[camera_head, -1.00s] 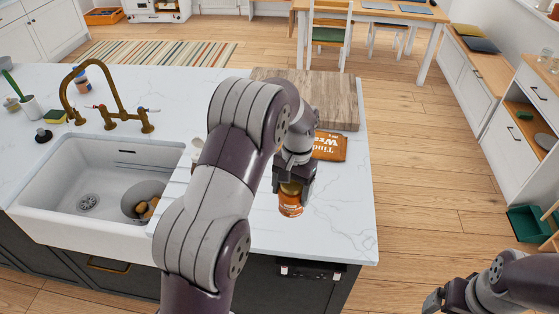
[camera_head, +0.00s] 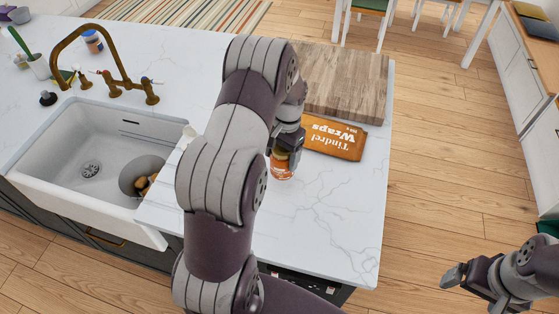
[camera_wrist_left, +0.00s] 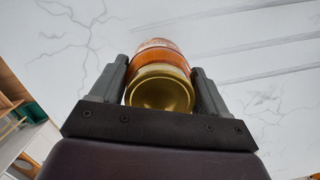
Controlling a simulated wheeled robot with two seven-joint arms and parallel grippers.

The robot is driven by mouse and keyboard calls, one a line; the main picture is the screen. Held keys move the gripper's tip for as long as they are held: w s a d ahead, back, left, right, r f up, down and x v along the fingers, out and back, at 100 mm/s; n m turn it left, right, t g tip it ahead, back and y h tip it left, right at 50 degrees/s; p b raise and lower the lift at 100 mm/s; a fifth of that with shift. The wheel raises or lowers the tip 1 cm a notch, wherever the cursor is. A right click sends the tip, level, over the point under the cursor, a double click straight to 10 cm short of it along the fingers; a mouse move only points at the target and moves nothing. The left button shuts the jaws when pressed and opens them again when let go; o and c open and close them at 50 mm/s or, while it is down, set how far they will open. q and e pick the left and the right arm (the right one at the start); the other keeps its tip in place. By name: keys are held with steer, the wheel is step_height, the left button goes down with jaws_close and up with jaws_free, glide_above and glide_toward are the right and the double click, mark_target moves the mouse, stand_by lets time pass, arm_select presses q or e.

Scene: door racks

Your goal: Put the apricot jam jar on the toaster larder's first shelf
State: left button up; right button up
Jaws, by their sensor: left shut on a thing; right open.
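The apricot jam jar (camera_head: 281,169) is orange with a gold lid, on or just above the white marble counter in the head view; I cannot tell whether it touches. My left gripper (camera_head: 287,157) is shut on it near the lid. In the left wrist view the jar (camera_wrist_left: 158,55) sits between the two fingers of my left gripper (camera_wrist_left: 163,85), its gold lid towards the camera. My right gripper (camera_head: 470,281) is open and empty over the floor at the lower right. The toaster larder is not clearly in view.
An orange wraps packet (camera_head: 335,137) lies just right of the left gripper, in front of a wooden board (camera_head: 345,82). A white sink (camera_head: 75,135) with a brass tap (camera_head: 112,62) is at the left. White cabinets (camera_head: 532,75) stand at the far right, across open wooden floor (camera_head: 440,170).

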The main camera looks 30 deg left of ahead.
arm_select(q)
steer(key=f, duration=0.1)
steer(key=f+p, duration=0.1)
steer(key=f, duration=0.2)
steer(key=shift+a+p, duration=0.3)
steer(key=shift+p, duration=0.1)
steer(key=shift+s+f, duration=0.1)
steer(key=shift+f, duration=0.35)
steer(key=o, duration=1.5)
steer(key=shift+r, duration=0.1)
